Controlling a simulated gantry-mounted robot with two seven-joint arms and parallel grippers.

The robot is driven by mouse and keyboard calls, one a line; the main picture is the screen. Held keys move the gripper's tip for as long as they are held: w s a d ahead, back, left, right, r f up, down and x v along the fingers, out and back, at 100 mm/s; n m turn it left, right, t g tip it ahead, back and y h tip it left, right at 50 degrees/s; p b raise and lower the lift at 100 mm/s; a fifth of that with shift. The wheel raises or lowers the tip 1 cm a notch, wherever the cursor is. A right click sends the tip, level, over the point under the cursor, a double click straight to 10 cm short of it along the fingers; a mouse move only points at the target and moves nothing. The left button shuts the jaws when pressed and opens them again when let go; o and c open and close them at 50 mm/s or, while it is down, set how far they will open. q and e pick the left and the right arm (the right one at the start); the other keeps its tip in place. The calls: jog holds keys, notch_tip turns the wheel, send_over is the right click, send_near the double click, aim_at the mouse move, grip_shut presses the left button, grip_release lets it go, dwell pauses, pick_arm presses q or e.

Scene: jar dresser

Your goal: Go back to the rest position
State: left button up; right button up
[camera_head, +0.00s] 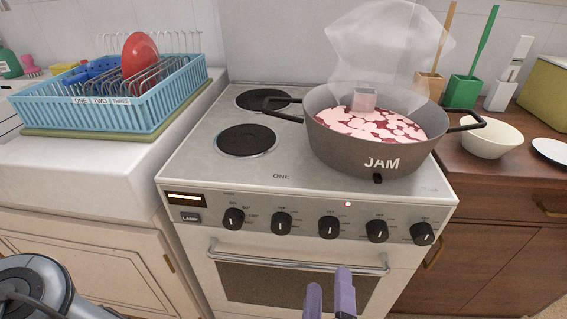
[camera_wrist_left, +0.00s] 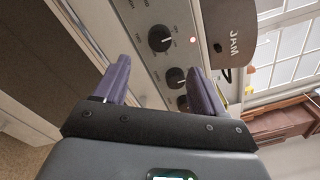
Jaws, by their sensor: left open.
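My left gripper (camera_head: 329,278) is in front of the stove at the bottom of the head view, near the oven door handle. Its two purple fingers are apart with nothing between them. The left wrist view also shows the open left gripper (camera_wrist_left: 159,65), facing the stove's knob panel. The right gripper is in neither view. A dark pot marked JAM (camera_head: 350,152) stands on the stove (camera_head: 205,175). It holds red jam with pale pink foam, and a whitish translucent plume rises above it.
The oven handle (camera_head: 300,262) and several black knobs (camera_head: 329,227) line the stove front. A red light (camera_head: 348,204) shows above the knobs. A blue dish rack (camera_head: 118,105) stands left. A cream bowl (camera_head: 490,139) sits on the wooden counter at right. Two left burners are bare.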

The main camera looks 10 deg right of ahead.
pick_arm(q)
jog(key=s+d+r+n+g+h+p, duration=0.1)
jog(key=s+d+r+n+g+p, duration=0.45)
jog(key=r+p, duration=0.4)
jog(key=w+a+r+n+g+p, duration=0.1)
jog(key=a+r+n+g+p, duration=0.1)
jog(key=a+r+n+p, duration=0.4)
jog(key=w+a+f+n+g+y+p, duration=0.2)
jog(key=a+f+n+g+y+p, duration=0.15)
jog(key=a+n+p, duration=0.9)
jog(key=s+a+f+n+g+y+p, duration=0.1)
jog(key=s+a+f+p, duration=0.1)
jog(key=s+a, duration=0.35)
jog(key=s+a+f+g+y+p, duration=0.1)
jog(key=s+a+f+p, duration=0.15)
jog(key=a, duration=0.65)
jog(key=s+a+f+n+g+y+p, duration=0.1)
jog(key=s+a+f, duration=0.2)
jog(key=a, duration=0.4)
notch_tip(320, 180, up, 38)
jog(key=d+p, duration=0.1)
jog(key=p, duration=3.6)
jog(key=shift+w+p, duration=0.15)
jog(key=shift+p, duration=0.2)
jog(key=shift+f, duration=0.1)
